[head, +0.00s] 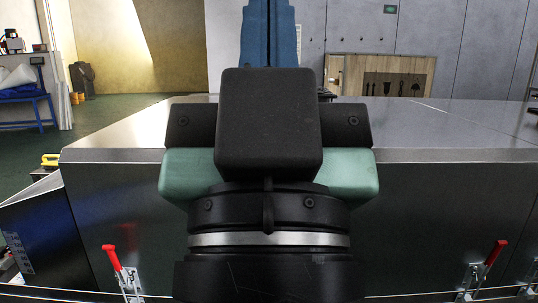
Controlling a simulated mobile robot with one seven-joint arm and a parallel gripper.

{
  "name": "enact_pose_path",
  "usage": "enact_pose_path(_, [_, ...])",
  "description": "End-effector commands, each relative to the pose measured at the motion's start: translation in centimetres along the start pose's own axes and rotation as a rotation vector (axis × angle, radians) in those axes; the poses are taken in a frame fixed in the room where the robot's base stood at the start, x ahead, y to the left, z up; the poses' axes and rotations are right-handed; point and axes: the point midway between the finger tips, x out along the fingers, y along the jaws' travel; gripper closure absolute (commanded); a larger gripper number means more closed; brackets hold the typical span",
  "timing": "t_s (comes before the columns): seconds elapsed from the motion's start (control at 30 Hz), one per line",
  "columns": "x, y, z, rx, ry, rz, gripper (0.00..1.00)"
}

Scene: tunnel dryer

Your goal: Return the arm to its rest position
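My gripper (268,125) and wrist fill the middle of the head view, seen from behind. A black block sits at its centre, with teal-green parts on both sides and a black wrist with a silver ring below. The fingers are hidden behind this body, so I cannot see whether they are open or shut, or whether anything is between them. Behind my arm is a large metal housing (440,140) with a flat, shiny top. My gripper overlaps it in the picture; no contact can be made out.
Red-handled clamps stand on the housing's front at lower left (113,258) and lower right (496,253). A blue upright piece (268,35) rises behind my gripper. A blue-framed table (28,98) is far left, with open green floor beside it. A wooden tool board (400,77) is at the back wall.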

Motion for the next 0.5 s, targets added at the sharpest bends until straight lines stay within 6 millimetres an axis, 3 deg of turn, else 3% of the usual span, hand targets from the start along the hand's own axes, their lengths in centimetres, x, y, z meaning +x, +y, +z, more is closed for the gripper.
enact_pose_path(0.03, [2.4,0.0,-2.3,0.0,0.0,0.0,1.0])
enact_pose_path(0.1, [3.9,0.0,-3.7,0.0,0.0,0.0,1.0])
enact_pose_path(0.3, [8.3,0.0,-7.9,0.0,0.0,-0.001,1.0])
enact_pose_path(0.5, [11.5,0.0,-10.9,0.001,0.0,-0.001,1.0])
